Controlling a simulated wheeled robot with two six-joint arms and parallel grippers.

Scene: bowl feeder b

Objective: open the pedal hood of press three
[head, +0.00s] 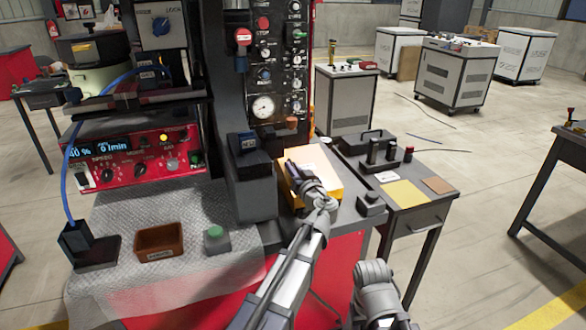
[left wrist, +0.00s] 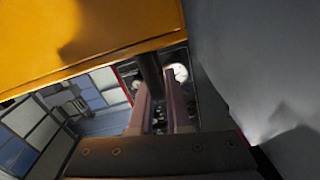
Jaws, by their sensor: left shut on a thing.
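The press's dark column and panel (head: 262,70) stand in the middle of the head view. An orange box-shaped hood (head: 318,160) sits on the bench at its right foot. My left gripper (head: 292,168) is at the hood's left front side, beside the dark grey block (head: 251,190). In the left wrist view the left gripper's fingers (left wrist: 160,92) are shut on a dark narrow bar (left wrist: 151,70), close by the orange hood (left wrist: 90,35). I cannot see how the bar joins the hood. Whatever is under the hood is hidden.
A red control box (head: 135,155), a brown tray (head: 159,241) and a green button (head: 214,232) are to the left. A side table (head: 418,212) with small fixtures stands to the right. A grey wall fills the wrist view's right side (left wrist: 255,60).

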